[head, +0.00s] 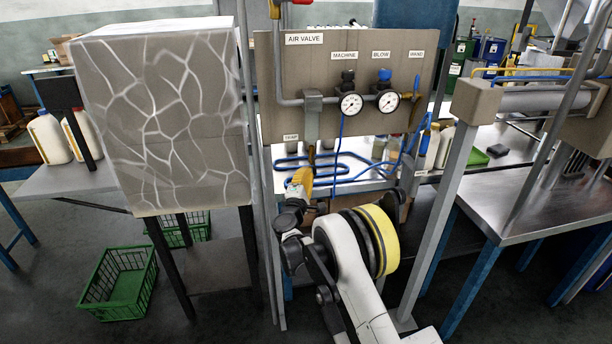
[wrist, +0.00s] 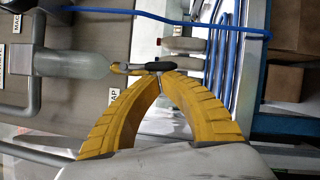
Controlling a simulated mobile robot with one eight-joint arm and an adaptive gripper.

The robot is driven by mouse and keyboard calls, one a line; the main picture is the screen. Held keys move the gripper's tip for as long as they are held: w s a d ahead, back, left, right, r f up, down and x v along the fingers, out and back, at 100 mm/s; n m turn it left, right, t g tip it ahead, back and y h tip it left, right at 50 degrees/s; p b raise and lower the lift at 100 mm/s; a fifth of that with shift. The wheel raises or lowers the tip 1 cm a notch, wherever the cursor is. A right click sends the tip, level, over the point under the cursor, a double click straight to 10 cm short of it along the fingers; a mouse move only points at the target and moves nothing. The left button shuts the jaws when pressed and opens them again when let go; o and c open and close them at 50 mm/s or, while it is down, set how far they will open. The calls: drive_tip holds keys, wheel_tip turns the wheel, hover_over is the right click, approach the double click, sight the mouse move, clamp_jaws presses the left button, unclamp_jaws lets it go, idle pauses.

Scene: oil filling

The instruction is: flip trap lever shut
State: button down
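The trap is a grey cylinder (head: 312,118) on the air valve panel, beside a small label. In the wrist view the trap (wrist: 75,65) lies sideways, with a small brass valve (wrist: 118,69) at its end. A dark lever (wrist: 168,66) extends from that valve along its axis. My gripper (head: 304,176) is below the trap in the head view, with its yellow fingers up. In the wrist view the fingertips of my gripper (wrist: 161,75) come together at the lever, touching or nearly touching it. I cannot tell whether the lever is between them.
The panel (head: 272,85) carries two gauges (head: 351,104) and pipes. Blue hose (head: 345,168) loops on the bench behind my gripper. A large grey box (head: 160,110) stands left, and a post (head: 445,190) and metal table (head: 520,200) stand right. Green crates (head: 118,283) sit on the floor.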

drive_tip(key=shift+n+t, duration=0.3)
drive_tip(key=shift+n, duration=0.5)
drive_tip(key=shift+w+d+r+b, duration=0.15)
drive_tip(key=shift+w+d+b, duration=0.1)
drive_tip(key=shift+d+b, duration=0.5)
drive_tip(key=shift+w+d+r+b, duration=0.1)
drive_tip(key=shift+w+d+b, duration=0.25)
drive_tip(key=shift+d, duration=0.65)
drive_tip(key=shift+w+d+r+b, duration=0.15)
drive_tip(key=shift+d+b, duration=0.5)
drive_tip(key=shift+d, duration=0.25)
drive_tip(key=s+f, duration=0.8)
drive_tip(key=shift+s, duration=0.25)
drive_tip(key=shift+d, duration=0.1)
